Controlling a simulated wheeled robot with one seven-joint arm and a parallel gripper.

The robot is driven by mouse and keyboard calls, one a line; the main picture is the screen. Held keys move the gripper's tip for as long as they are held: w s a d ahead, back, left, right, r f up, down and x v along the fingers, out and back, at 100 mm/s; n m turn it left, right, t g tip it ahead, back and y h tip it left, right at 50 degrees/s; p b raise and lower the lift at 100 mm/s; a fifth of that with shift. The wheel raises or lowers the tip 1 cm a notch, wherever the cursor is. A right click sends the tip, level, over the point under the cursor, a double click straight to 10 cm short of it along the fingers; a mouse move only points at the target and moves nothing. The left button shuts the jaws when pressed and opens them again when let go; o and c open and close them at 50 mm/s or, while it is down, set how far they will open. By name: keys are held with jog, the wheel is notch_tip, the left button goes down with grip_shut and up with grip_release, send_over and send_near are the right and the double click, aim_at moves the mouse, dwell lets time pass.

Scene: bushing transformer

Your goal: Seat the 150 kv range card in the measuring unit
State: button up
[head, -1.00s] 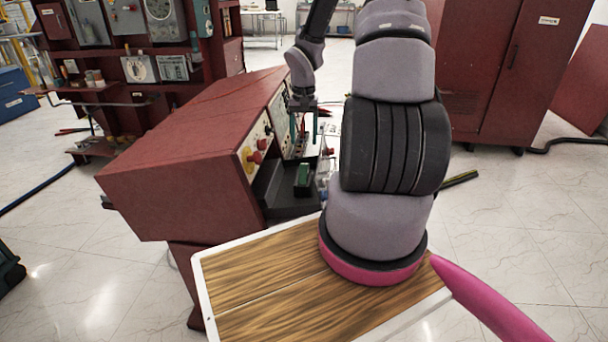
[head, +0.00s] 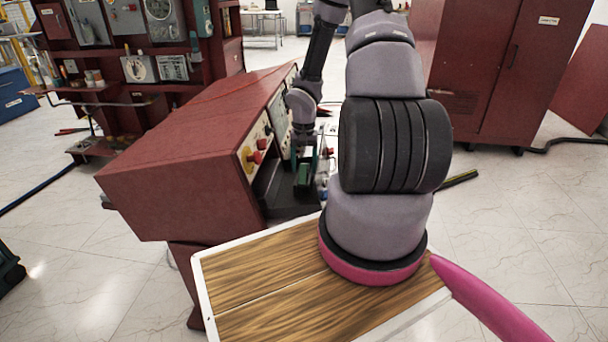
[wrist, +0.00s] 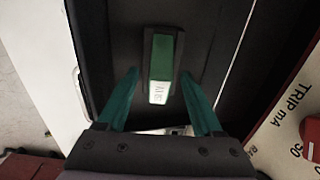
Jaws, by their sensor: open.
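A green card with a white label end (wrist: 160,92) sits in a dark holder on a black surface. I cannot read its label surely. In the head view the green card (head: 303,176) shows on the black shelf in front of the dark red console (head: 190,130). My gripper (wrist: 160,74) is open, its two teal fingers to either side of the card in the wrist view, with gaps and nothing gripped. In the head view my gripper (head: 297,158) is low beside the card, partly hidden by my wrist. I cannot tell which part is the measuring unit's slot.
The console's front panel (head: 256,150) has red and yellow knobs close left of my gripper. A wood-topped board (head: 260,280) lies in front. A dark red cabinet (head: 490,70) stands at the back right.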

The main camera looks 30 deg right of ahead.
grip_shut()
